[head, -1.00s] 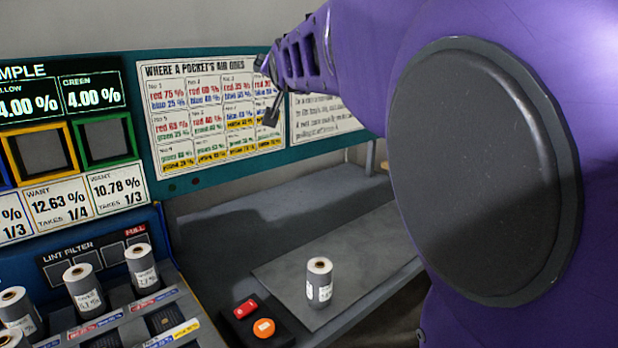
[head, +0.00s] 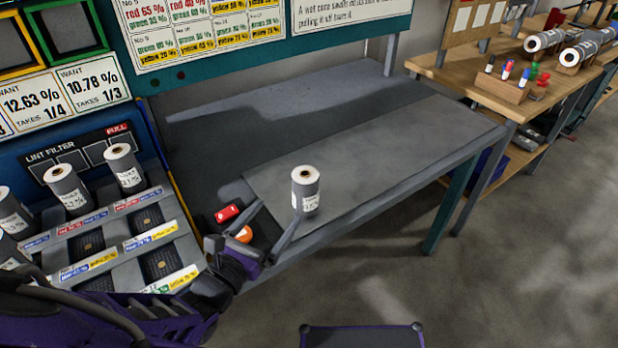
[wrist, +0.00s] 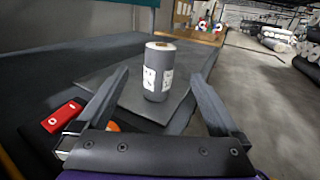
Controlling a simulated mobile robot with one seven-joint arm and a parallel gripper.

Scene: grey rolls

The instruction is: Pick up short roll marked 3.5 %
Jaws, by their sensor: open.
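A short grey roll (head: 306,192) with a pale top and white labels stands upright on a grey plate (head: 400,150) on the bench. It also shows in the wrist view (wrist: 157,84). Its label print is too small to read surely. My gripper (head: 280,210) is open and empty. In the wrist view its fingers (wrist: 158,76) point toward the roll, one to each side of it in the picture. The roll is beyond the fingers, and I see no contact.
A red switch (head: 227,213) and an orange button (head: 243,233) sit by my gripper. Several similar rolls (head: 66,186) stand in a slotted rack at left. A wooden bench (head: 490,75) with more rolls is at right. The plate around the roll is clear.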

